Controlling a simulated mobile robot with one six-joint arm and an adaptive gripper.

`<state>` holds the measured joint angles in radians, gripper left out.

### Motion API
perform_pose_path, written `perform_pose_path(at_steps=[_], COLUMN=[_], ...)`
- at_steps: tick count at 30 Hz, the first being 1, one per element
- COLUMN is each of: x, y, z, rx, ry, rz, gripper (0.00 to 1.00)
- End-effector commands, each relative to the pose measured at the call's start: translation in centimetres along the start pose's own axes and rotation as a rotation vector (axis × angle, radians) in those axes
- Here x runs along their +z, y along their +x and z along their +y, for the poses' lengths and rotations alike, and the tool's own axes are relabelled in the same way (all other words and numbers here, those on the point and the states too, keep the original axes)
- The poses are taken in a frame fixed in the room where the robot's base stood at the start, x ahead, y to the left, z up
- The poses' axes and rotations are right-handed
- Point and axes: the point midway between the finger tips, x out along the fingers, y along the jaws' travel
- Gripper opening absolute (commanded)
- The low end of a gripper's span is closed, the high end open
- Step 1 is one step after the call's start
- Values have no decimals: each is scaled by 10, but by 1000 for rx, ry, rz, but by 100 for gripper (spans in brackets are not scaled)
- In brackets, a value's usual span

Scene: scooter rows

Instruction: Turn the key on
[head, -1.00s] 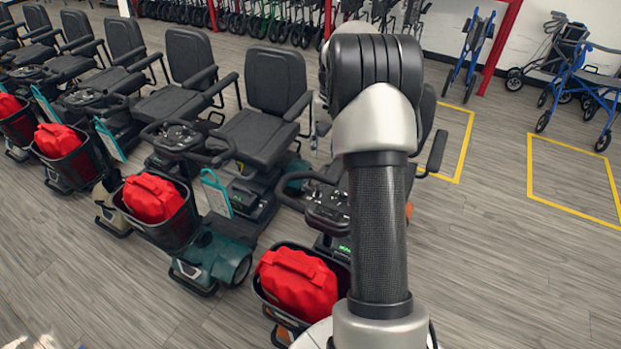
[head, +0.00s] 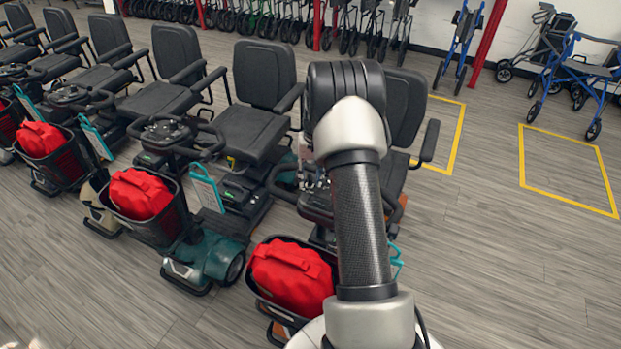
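The nearest scooter has a black seat (head: 404,112), a dark tiller with handlebars (head: 316,204) and a front basket (head: 262,300) holding a red bag (head: 293,277). My arm stands in front of this scooter and covers much of its tiller and part of its seat. No key can be made out on the console in this view.
A row of similar scooters runs to the left, the closest with a red bag (head: 140,194) in its basket and a teal tag (head: 206,187). Blue walkers (head: 580,75) stand at the back right. The grey floor at right is clear, with yellow outlines (head: 566,171).

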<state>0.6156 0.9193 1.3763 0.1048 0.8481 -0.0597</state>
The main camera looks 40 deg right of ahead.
Motion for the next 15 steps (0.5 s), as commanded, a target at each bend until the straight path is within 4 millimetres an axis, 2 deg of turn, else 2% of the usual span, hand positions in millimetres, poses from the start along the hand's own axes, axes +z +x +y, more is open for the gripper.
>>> perform_pose_path(at_steps=[10, 15], x=[0, 0], y=[4, 4], z=[0, 0], rx=[0, 0], ry=[0, 0], rz=[1, 0], gripper=[33, 22])
